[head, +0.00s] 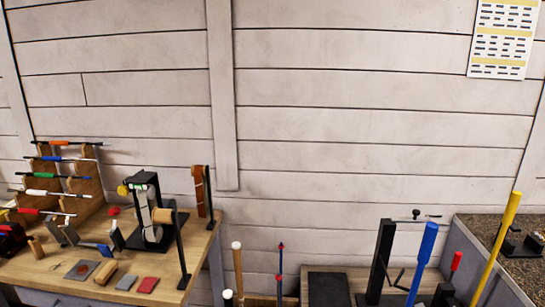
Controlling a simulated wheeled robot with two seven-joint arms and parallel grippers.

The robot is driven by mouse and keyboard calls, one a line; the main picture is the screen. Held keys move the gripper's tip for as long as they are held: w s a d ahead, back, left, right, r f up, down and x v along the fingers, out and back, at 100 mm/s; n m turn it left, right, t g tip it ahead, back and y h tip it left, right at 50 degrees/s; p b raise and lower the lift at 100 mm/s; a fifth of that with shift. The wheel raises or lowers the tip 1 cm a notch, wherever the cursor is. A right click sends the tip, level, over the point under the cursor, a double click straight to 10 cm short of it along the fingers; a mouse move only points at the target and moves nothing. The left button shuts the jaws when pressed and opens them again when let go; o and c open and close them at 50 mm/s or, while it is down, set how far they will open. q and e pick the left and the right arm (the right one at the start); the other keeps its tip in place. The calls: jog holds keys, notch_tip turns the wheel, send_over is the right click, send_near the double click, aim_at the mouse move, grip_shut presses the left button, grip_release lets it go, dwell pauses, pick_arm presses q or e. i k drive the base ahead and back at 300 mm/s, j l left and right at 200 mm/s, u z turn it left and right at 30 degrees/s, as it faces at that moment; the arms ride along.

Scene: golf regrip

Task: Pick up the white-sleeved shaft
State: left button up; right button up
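The white-sleeved shaft (43,192) lies roughly level across the stepped wooden rack (88,188) at the far left of the workbench. Its white sleeve is in the middle and dark shaft shows at both ends. A green-sleeved shaft (50,176) rests just above it and a red-sleeved shaft (42,212) just below. Blue-sleeved (60,158) and orange-sleeved (68,143) shafts lie on the higher steps. Neither of my grippers is in view.
A black stand with a tan roll (162,215) stands on the wooden bench (46,268), right of the rack. Small blocks and pads, including a red pad (147,285), lie at its front. Upright blue (424,260) and yellow (498,245) shafts stand at right.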

aim_at(33, 192)
jog(key=i+j+u, duration=0.15)
jog(key=j, duration=0.3)
jog(key=j+u, duration=0.2)
jog(key=j, duration=0.25)
jog(key=i+j+u, duration=0.15)
jog(key=j, duration=0.25)
jog(key=i+j+u, duration=0.2)
jog(key=j, duration=0.2)
jog(key=i+j+u, duration=0.15)
jog(key=i+j, duration=0.1)
jog(key=j, duration=0.1)
